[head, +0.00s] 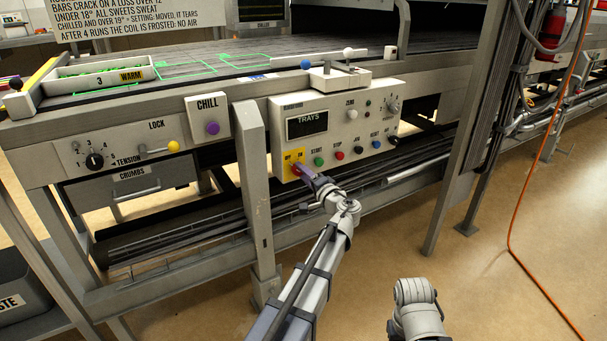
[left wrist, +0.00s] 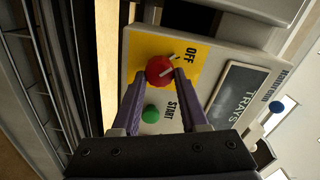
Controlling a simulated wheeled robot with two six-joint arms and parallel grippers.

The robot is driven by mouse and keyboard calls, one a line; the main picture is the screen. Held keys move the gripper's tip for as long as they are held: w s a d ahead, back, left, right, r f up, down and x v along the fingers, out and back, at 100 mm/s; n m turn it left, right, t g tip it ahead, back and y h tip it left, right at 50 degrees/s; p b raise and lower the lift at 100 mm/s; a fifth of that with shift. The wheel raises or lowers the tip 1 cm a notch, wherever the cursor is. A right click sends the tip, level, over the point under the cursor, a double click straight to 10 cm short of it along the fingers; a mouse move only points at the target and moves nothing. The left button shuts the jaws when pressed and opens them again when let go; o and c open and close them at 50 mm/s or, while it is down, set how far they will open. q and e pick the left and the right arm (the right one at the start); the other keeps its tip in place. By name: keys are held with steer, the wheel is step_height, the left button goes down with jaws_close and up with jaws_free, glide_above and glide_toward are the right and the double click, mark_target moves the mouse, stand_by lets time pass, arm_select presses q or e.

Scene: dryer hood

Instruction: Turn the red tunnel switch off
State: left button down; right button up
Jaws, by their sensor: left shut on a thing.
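The red switch (left wrist: 158,70) is a round knob on a yellow plate (left wrist: 148,48) of the control panel. Its white pointer leans toward the word OFF in the left wrist view. My left gripper (left wrist: 158,77) has its two purple fingers on either side of the knob, shut on it. In the head view the left gripper (head: 303,172) reaches the yellow plate (head: 290,157) at the panel's left end and hides the knob. The ON side of the plate is hidden by a finger in the wrist view. My right gripper is not in view; only part of that arm shows.
A green START button (left wrist: 150,113) sits close beside the switch. The panel has a TRAYS display (head: 306,124) and several other buttons and knobs. A grey frame leg (head: 254,190) stands just left of it. A CHILL plate (head: 208,117) is further left.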

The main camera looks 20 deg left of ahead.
arm_select(q)
steer(key=shift+c, duration=2.2)
jaws_free()
steer(key=v, duration=0.8)
